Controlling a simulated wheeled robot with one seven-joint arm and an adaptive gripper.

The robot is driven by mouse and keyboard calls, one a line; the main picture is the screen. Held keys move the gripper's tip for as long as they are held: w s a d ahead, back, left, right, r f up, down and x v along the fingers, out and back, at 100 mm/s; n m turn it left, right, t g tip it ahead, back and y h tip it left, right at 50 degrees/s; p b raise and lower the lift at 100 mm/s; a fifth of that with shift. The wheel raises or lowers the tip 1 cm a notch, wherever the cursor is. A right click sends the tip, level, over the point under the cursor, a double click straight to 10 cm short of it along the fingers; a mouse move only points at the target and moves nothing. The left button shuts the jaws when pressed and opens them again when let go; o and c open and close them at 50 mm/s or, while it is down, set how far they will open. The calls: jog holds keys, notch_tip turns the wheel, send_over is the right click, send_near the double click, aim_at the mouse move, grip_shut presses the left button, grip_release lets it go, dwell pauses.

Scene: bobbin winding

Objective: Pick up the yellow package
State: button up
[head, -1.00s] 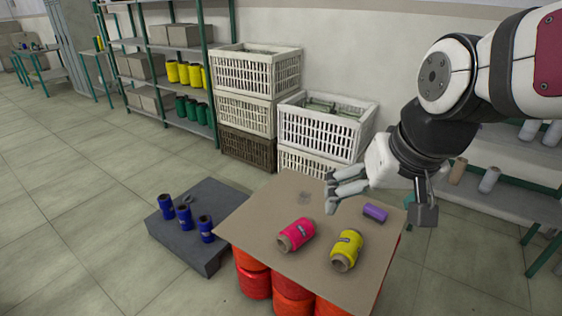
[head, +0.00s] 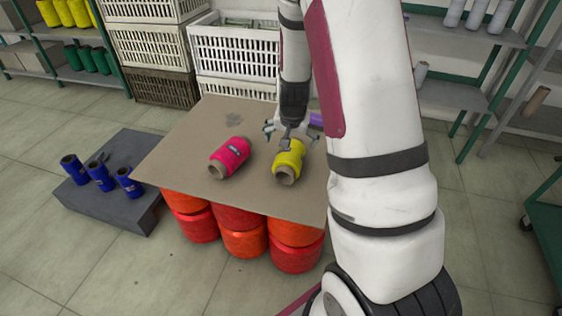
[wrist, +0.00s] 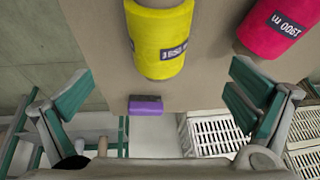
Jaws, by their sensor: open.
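The yellow package (head: 288,160) is a yellow-wrapped bobbin with a dark label, lying on its side on a brown board. In the wrist view the yellow package (wrist: 160,40) lies at the top middle, cut by the frame's upper edge. My gripper (head: 286,134) is just above and behind it, fingers spread and nothing between them. In the wrist view my gripper's green-padded fingers (wrist: 158,100) are wide apart, with the yellow package beyond the gap. Whether a finger touches the package cannot be told.
A pink bobbin (head: 230,157) lies left of the yellow one. A purple object (wrist: 145,105) lies near the board's edge. The brown board (head: 180,150) rests on red and orange bobbins (head: 240,240). Crates (head: 235,52) stand behind. A grey block (head: 95,200) with blue bobbins is left.

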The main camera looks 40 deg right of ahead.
aim_at(290, 151)
jog(key=b+x, duration=0.2)
jog(key=x, duration=0.6)
jog(key=shift+w+d+f, duration=0.1)
jog(key=shift+f, duration=0.3)
jog(key=b+x, duration=0.1)
jog(key=x, duration=0.1)
jog(key=b+x, duration=0.1)
jog(key=x, duration=0.2)
jog(key=shift+f+b, duration=0.2)
jog(key=shift+b, duration=0.15)
jog(key=shift+r, duration=0.1)
jog(key=c, duration=1.5)
jog(key=shift+o, duration=0.2)
jog(key=shift+r+p, duration=0.3)
jog(key=shift+r, duration=0.2)
jog(key=p+v, duration=0.1)
jog(key=v, duration=0.2)
jog(key=shift+w+d+r, duration=0.1)
jog(key=s+a, duration=0.1)
jog(key=s, duration=0.3)
jog(key=s+a+p, duration=0.1)
jog(key=s+a, duration=0.1)
jog(key=s, duration=0.3)
jog(key=s+a+r+p, duration=0.1)
jog(key=s+a, duration=0.1)
jog(key=s, duration=0.3)
jog(key=shift+s+a, duration=0.25)
